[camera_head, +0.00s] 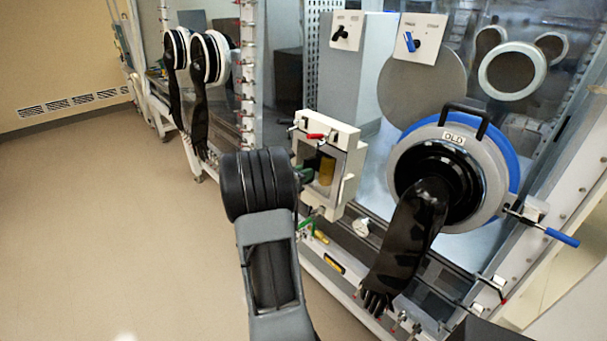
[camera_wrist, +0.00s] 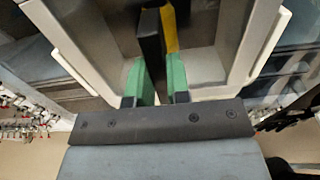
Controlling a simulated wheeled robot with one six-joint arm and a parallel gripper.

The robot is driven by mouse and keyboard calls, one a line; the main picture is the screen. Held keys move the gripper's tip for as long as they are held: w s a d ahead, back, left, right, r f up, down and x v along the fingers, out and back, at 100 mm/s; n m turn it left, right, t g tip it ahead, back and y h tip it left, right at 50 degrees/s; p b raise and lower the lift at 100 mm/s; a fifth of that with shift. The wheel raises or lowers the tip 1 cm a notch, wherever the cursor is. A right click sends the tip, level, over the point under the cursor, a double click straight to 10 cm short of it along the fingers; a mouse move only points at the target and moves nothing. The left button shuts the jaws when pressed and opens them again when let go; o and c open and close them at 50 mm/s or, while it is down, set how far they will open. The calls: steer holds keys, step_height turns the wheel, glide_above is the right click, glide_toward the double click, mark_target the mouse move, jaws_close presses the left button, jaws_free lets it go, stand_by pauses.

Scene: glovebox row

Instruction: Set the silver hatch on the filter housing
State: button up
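The cream filter housing (camera_head: 350,140) is mounted on the glovebox front, with its front open. A yellow and black block (camera_head: 326,171) is inside, and it also shows in the wrist view (camera_wrist: 151,50). My gripper (camera_head: 307,175) reaches into the opening from the left. In the wrist view, its green fingers (camera_wrist: 158,82) lie close on both sides of the block's black part, with no clear gap, so it looks shut on it. I cannot surely identify the silver hatch in either view.
Right of the housing is a round glove port (camera_head: 493,165) marked OLD, its black glove (camera_head: 408,240) hanging down. A blue-handled lever (camera_head: 560,237) sticks out beside it. A grey disc (camera_head: 422,85) shows above. The floor (camera_head: 100,230) at left is clear.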

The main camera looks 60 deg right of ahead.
steer(key=o, duration=0.5)
steer(key=shift+o, duration=0.2)
steer(key=shift+f, duration=0.1)
steer(key=shift+a, duration=0.1)
steer(key=b+v, duration=0.2)
steer(key=v, duration=1.1)
steer(key=shift+a, duration=0.25)
steer(key=shift+w, duration=0.1)
